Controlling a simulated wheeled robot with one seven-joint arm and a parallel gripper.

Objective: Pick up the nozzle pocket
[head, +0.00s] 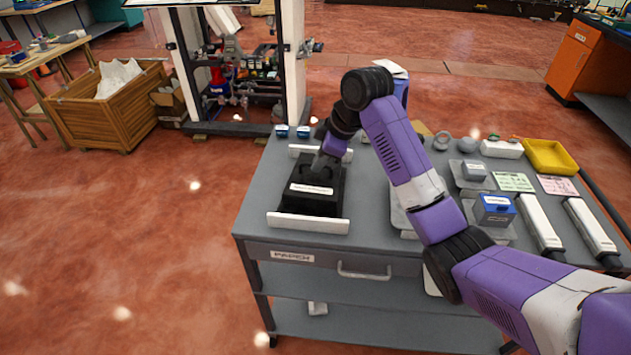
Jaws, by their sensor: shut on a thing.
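A black box-like holder (312,202) with a white label stands at the left end of the grey workbench, between two white rails. I take it to be the nozzle pocket; its label is too small to read. My gripper (322,164) reaches down from above onto the upper rear part of this black piece. It is shut on it, though the fingertips are small and partly hidden against the dark surface. I cannot tell whether the piece is lifted off the bench.
The workbench (266,208) has a front rail (308,222) and two small blue-topped blocks behind. To the right are a blue box (495,210), a yellow tray (549,157) and two long white bars. My arm spans the bench's middle. A wooden crate (100,115) stands on the floor at left.

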